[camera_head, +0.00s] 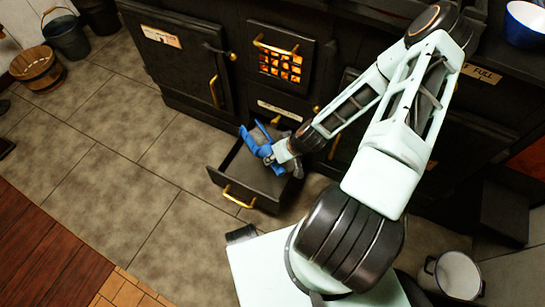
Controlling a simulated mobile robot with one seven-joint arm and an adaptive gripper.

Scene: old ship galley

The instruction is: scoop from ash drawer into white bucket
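The ash drawer (217,178) is pulled out below the stove's glowing grate, with a brass handle on its front. Its inside looks dark grey; I cannot tell the ash from the drawer floor. My gripper (262,145) is over the drawer's back part, close to the stove front. Bright blue pieces show at the gripper; I cannot tell whether they are fingers or a held scoop. A small grey shape is beside them, unclear. Whether the gripper is open or shut is not clear. The white bucket (455,276) with a dark rim stands on the floor at lower right.
The black stove (190,75) fills the back, with brass handles. A wooden tub (38,70) and dark metal bucket (66,38) stand at upper left. A blue-and-white bowl (525,25) is on top at upper right. The tiled floor left of the drawer is clear.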

